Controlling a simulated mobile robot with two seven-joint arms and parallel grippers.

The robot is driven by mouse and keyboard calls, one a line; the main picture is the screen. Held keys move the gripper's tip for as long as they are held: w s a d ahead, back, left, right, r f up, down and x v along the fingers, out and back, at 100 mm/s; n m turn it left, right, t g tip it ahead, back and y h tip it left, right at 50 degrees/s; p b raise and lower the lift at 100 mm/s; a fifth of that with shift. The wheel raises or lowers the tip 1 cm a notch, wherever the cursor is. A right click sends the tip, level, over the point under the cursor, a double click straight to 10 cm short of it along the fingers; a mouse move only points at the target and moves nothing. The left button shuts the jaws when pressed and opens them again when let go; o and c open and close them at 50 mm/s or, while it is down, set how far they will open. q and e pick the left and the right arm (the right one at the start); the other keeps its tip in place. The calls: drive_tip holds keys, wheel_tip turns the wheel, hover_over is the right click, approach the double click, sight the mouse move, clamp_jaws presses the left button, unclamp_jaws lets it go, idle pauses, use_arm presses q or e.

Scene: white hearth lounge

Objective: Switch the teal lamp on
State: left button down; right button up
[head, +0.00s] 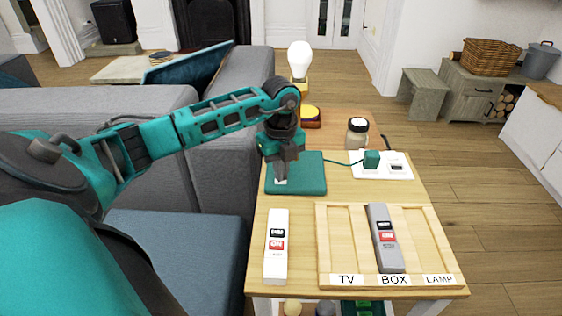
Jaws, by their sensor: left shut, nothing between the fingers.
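A flat teal base (313,178) sits on the wooden table, with a cord running to a teal plug (371,158) in a white power strip. A white bulb (299,58) in a yellow socket (300,87) shows above and behind my arm. My arm hides what lies between, so I cannot tell whether the bulb belongs to the teal base or is lit. My left gripper (281,178) points down, shut and empty, at the left part of the base. A small pale patch shows at its fingertips; contact is unclear. My right gripper is out of view.
A white remote (276,255) lies at the table's front left. A wooden tray (322,250) labelled TV, BOX and LAMP holds a grey remote (384,237) in its middle slot. A grey sofa borders the left.

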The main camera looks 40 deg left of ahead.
use_arm(q)
drive_tip(key=shift+f, duration=0.15)
wheel_tip(320, 180, up, 7)
drive_tip(key=p, duration=0.6)
idle(0.3)
drive_tip(key=shift+d, duration=0.1)
idle(0.4)
